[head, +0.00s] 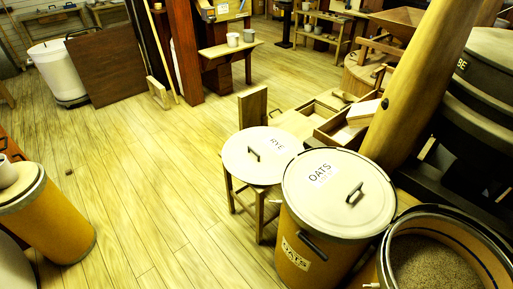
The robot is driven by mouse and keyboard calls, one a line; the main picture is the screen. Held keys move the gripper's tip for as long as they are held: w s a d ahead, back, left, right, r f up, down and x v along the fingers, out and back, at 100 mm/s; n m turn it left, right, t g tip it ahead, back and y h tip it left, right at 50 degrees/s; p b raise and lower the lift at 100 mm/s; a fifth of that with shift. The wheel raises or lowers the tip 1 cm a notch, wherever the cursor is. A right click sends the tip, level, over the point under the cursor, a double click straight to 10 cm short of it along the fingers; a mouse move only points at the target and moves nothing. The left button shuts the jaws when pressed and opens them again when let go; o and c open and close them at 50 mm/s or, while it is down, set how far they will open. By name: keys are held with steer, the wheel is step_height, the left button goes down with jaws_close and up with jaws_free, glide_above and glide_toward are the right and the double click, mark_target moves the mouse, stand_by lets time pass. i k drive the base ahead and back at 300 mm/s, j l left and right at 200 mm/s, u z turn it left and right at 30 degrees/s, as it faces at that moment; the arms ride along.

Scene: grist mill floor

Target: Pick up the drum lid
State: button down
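A round pale lid marked RYE (262,155) with a dark bar handle lies flat on a small wooden stool (232,190). A second pale lid, marked OATS (338,194), sits on a tan drum (302,262) labelled OATS and has a dark-ended handle on top. The two lids are close beside each other; the OATS lid is nearer. An open drum (395,250) full of grain stands at the lower right, partly cut off by the picture edge. My gripper is not in view.
A thick wooden post (425,75) slants up behind the OATS drum. Wooden boxes (318,112) lie behind the stool. A tan drum (55,220) stands at left, and a white bin (58,72) at the back left. The plank floor (140,170) between is mostly clear.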

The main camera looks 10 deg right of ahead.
mark_target(264, 150)
steer(key=j+z, duration=0.15)
steer(key=z, duration=0.3)
steer(key=i+j+z, duration=0.1)
steer(key=z, duration=0.3)
steer(key=j+z, duration=0.35)
steer(key=i+j+z, duration=0.1)
steer(key=z, duration=0.3)
steer(key=j+z, duration=0.35)
steer(key=j, duration=0.95)
steer(key=j+u, duration=0.4)
steer(key=i+j+u, duration=0.15)
steer(key=j+u, duration=0.25)
steer(key=i+j+u, duration=0.15)
steer(key=j+u, duration=0.25)
